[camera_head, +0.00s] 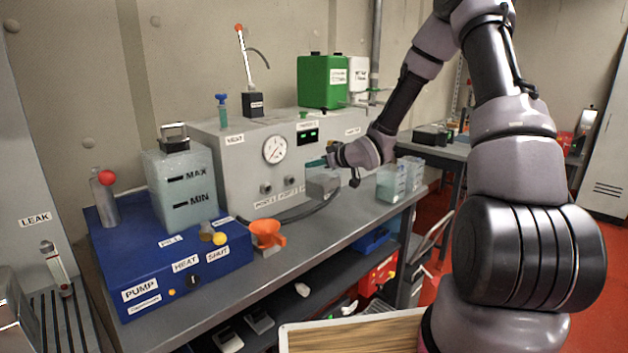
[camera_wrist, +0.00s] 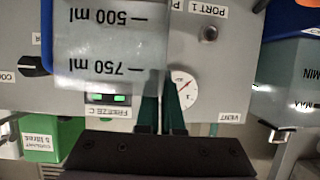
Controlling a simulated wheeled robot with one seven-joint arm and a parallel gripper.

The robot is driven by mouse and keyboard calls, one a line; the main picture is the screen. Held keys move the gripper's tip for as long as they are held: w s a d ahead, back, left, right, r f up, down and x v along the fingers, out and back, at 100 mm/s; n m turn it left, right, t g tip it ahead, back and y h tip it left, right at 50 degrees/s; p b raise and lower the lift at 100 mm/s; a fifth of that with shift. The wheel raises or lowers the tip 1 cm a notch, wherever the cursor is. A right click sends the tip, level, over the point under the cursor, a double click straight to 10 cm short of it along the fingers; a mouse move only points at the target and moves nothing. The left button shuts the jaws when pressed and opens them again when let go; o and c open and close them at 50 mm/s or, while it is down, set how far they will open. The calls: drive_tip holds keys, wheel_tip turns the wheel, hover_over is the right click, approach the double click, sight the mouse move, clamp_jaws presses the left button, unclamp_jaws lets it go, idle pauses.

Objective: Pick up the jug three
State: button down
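A translucent grey jug with 500 ml and 750 ml marks (camera_wrist: 110,45) fills the upper left of the wrist view. A greyish box shape (camera_head: 323,184), perhaps the same jug, stands on the bench just below my gripper in the head view. No number shows on it. My gripper (camera_head: 316,162) is before the grey panel, its green fingers (camera_wrist: 163,88) close together by the jug's lower right corner in the wrist view. Whether they touch or hold it cannot be told. Other translucent jugs (camera_head: 391,183) stand on the bench to the right.
The grey panel (camera_head: 205,142) with gauge and knobs stands behind. A blue pump unit (camera_head: 190,270) with a MAX/MIN tank (camera_head: 183,185) and an orange funnel (camera_head: 266,235) are at left. A dark hose crosses the bench. Bare bench top (camera_head: 330,238) shows in front.

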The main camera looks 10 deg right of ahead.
wheel_tip(320, 180, up, 9)
drive_tip(key=shift+r, duration=0.15)
idle(0.5)
